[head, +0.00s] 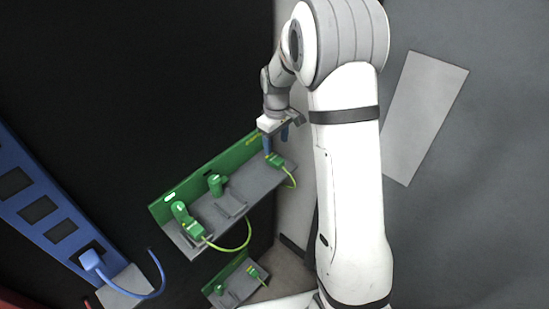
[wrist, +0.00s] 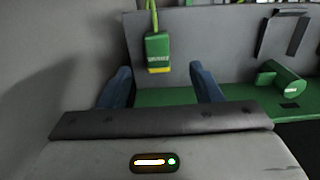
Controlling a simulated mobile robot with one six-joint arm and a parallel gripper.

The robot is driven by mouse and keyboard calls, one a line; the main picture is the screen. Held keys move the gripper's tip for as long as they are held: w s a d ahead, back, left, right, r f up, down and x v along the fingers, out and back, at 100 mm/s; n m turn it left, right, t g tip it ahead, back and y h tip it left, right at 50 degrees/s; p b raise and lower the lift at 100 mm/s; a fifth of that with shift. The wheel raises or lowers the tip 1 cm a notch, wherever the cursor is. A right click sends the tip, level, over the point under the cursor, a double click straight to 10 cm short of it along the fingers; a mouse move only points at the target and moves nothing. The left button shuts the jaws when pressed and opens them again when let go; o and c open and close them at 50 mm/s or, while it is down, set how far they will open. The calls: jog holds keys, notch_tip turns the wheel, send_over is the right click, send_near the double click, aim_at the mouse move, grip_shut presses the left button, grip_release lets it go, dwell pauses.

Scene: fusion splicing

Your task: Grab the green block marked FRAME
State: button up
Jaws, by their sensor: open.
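A green block (wrist: 157,48) with a small label and a yellow end lies on the grey shelf, a yellow-green cable running from its far end. Its label is too blurred to read surely. In the head view, this block (head: 275,160) sits at the right end of the green-backed shelf. My gripper (wrist: 161,78) is open, its blue fingers apart. In the wrist view the block appears centred between the fingers but beyond their tips, and I see no contact. In the head view, my gripper (head: 277,139) hangs close above the block.
A green cylindrical part (wrist: 283,81) lies to the right in the wrist view. The grey shelf (head: 253,190) bears other green parts, including a green plug (head: 188,221) at its left end. A lower shelf (head: 238,289) and a blue panel (head: 45,215) stand nearby.

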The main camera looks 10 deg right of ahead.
aim_at(277, 160)
jog(key=f+p, duration=0.1)
jog(key=f, duration=0.6)
jog(key=shift+w+d+f+p, duration=0.1)
jog(key=shift+d+f+p, duration=0.1)
jog(key=shift+p, duration=0.2)
jog(key=c, duration=1.1)
jog(key=shift+r, duration=0.15)
